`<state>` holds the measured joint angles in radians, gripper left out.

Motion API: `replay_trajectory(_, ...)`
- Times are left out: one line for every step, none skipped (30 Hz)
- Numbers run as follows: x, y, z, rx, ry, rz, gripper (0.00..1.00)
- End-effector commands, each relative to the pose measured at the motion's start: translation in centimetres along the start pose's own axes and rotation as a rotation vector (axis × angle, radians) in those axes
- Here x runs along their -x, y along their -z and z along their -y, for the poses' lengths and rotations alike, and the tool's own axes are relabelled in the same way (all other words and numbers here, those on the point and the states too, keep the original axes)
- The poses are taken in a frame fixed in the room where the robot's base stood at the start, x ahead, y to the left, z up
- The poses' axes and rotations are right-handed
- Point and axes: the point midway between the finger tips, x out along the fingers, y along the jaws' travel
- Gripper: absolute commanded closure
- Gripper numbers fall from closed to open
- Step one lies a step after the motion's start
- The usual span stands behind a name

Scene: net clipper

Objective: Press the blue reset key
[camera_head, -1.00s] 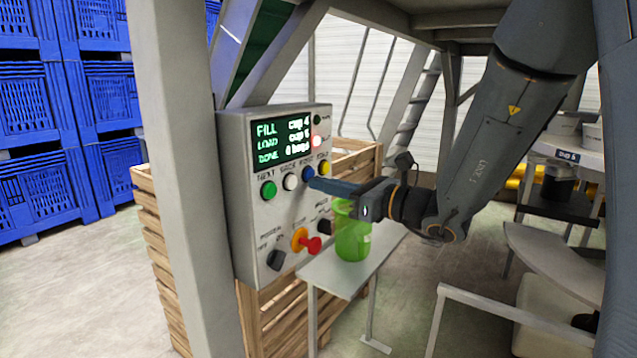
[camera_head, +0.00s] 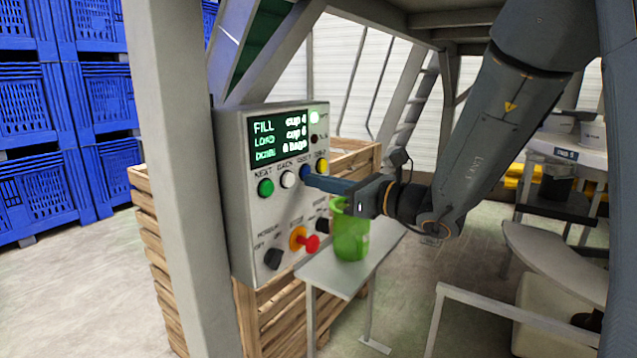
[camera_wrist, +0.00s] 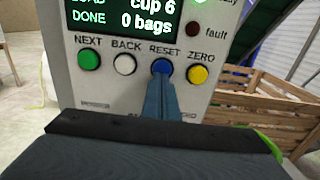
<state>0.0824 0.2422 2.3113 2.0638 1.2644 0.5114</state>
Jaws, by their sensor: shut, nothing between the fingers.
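The blue reset key (camera_head: 306,172) is on the front of the grey control box (camera_head: 238,215), between the white BACK key (camera_head: 287,180) and the yellow ZERO key (camera_head: 321,166). It also shows in the wrist view (camera_wrist: 161,67), under the word RESET. My gripper (camera_head: 308,181) is shut and empty. Its blue fingertips (camera_wrist: 159,82) point at the reset key and overlap its lower edge in both views. They are at or very close to the key; I cannot tell whether they touch it. The screen (camera_head: 281,137) reads FILL cup 4, LOAD cup 6, DONE 0 bags.
The green NEXT key (camera_head: 265,187) is at the left of the key row. A red and orange knob (camera_head: 306,241) and black knobs are lower on the box. A green jug (camera_head: 351,238) stands on a small grey shelf (camera_head: 335,278) below my gripper. A grey post stands left of the box.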

Motion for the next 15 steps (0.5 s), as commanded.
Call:
replay_trajectory(0.5,-0.3,0.0,0.003,-0.004,0.005,1.00)
replay_trajectory(1.1,-0.3,0.1,0.003,-0.003,0.004,1.00)
replay_trajectory(1.8,-0.3,0.2,0.002,-0.001,0.003,1.00)
replay_trajectory(2.4,-0.3,0.4,0.001,0.001,0.004,1.00)
replay_trajectory(3.0,-0.3,0.5,0.001,0.002,0.003,1.00)
replay_trajectory(4.0,-0.2,0.7,0.001,0.006,0.004,1.00)
replay_trajectory(4.7,-0.1,0.8,0.003,0.007,0.003,1.00)
replay_trajectory(5.4,-0.1,0.8,0.003,0.007,0.004,1.00)
replay_trajectory(6.3,0.1,0.7,0.002,0.006,0.003,1.00)
replay_trajectory(6.9,0.1,0.7,0.001,0.005,0.003,1.00)
replay_trajectory(7.5,0.0,0.6,0.002,0.003,0.003,1.00)
replay_trajectory(8.2,0.1,0.5,0.001,0.001,0.003,1.00)
replay_trajectory(8.7,0.1,0.4,0.001,-0.001,0.002,1.00)
replay_trajectory(9.2,0.1,0.4,0.001,-0.001,0.002,1.00)
replay_trajectory(9.8,0.0,0.3,0.001,-0.003,0.002,1.00)
